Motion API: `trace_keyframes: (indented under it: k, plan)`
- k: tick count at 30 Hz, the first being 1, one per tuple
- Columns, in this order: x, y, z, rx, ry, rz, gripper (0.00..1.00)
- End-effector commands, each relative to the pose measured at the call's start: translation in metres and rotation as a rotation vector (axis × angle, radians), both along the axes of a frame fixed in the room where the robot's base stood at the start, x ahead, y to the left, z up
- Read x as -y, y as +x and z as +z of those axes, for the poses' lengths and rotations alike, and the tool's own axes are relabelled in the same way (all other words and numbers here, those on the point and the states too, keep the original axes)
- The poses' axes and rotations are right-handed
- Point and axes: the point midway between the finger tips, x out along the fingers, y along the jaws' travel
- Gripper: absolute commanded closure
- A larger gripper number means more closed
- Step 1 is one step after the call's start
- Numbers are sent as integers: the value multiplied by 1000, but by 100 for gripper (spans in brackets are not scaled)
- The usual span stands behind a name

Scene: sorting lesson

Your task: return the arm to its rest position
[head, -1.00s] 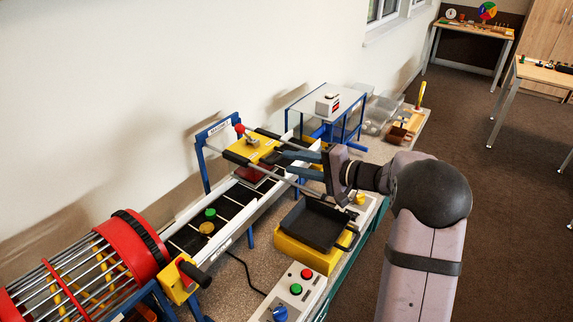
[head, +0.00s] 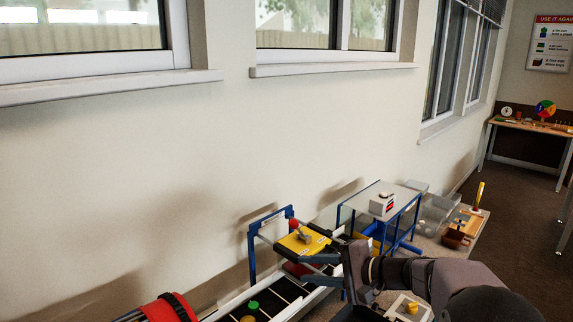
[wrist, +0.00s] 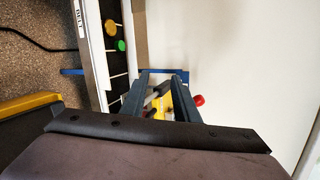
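My gripper (head: 316,268) is in the lower middle of the head view, with its fingers pointing left toward a yellow plate (head: 303,241) above the conveyor. In the wrist view my gripper (wrist: 162,82) shows two dark fingers standing apart. Parts of the yellow plate (wrist: 177,103) and a dark handle show beyond and between them. I see nothing held. Whether the fingers touch the plate, I cannot tell. My arm runs off the bottom right of the head view.
The conveyor (head: 284,290) carries a green disc (head: 253,305) and a yellow one. A red drum (head: 168,308) stands at lower left. A blue-framed glass-topped stand (head: 402,196) and clear bins (head: 437,211) lie behind. The wall with windows is close at the back.

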Motion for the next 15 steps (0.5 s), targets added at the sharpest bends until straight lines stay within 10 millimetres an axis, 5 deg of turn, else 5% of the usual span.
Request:
trace_keyframes:
  k: [7,15]
  plan:
    - [-22,-115,-51,-191,-364,226,72]
    - [23,-235,-92,-266,-836,500,72]
